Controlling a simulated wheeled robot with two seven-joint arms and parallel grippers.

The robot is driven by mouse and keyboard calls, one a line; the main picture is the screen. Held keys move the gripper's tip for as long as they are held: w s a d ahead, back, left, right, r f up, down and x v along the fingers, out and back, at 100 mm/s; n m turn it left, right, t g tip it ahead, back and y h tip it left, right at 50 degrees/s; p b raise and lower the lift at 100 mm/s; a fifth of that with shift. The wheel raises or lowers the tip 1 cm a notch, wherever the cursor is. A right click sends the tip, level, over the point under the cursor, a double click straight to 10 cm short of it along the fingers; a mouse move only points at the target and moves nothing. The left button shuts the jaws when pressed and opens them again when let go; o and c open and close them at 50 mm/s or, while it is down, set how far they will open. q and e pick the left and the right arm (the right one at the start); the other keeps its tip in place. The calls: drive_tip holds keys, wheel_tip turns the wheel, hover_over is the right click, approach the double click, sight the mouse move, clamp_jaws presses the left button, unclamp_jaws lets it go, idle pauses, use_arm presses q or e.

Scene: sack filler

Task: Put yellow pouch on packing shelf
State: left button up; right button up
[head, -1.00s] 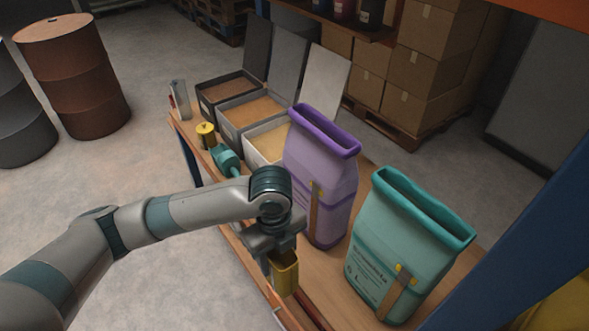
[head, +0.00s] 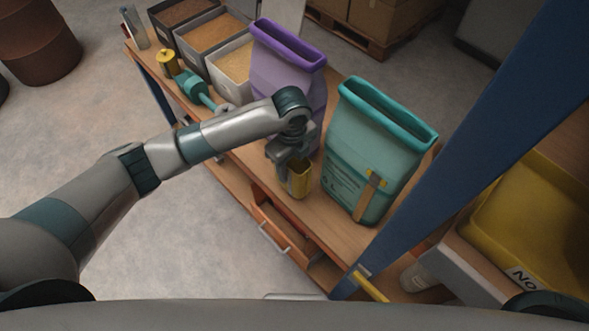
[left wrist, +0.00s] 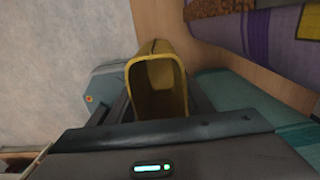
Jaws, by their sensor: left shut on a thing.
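The yellow pouch (head: 300,181) is an upright, open-topped yellow container in the head view. My left gripper (head: 290,168) is shut on it, at the bench's front side, left of the teal sack. In the left wrist view the pouch (left wrist: 160,68) sits between the fingers (left wrist: 158,112), and its open mouth faces the camera. I cannot tell whether its base touches the bench. No shelf is clearly marked as the packing shelf; a ledge with a yellow bin (head: 530,215) stands at the right. My right gripper is not in view.
The purple sack (head: 280,75) and teal sack (head: 375,150) stand on the wooden bench (head: 335,235). A blue post (head: 470,130) rises between the bench and the yellow bin. Filled boxes (head: 213,40) and a teal scoop (head: 192,86) lie at the left. An open drawer (head: 280,232) juts out in front.

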sight(299, 173)
use_arm(q)
drive_tip(key=shift+w+d+f, duration=0.25)
drive_tip(key=shift+d+f, duration=0.05)
drive_tip(key=shift+d, duration=0.1)
drive_tip(key=shift+f+p, duration=0.85)
drive_tip(key=shift+f, duration=1.15)
drive_tip(key=shift+f, duration=0.15)
drive_tip(key=o, duration=1)
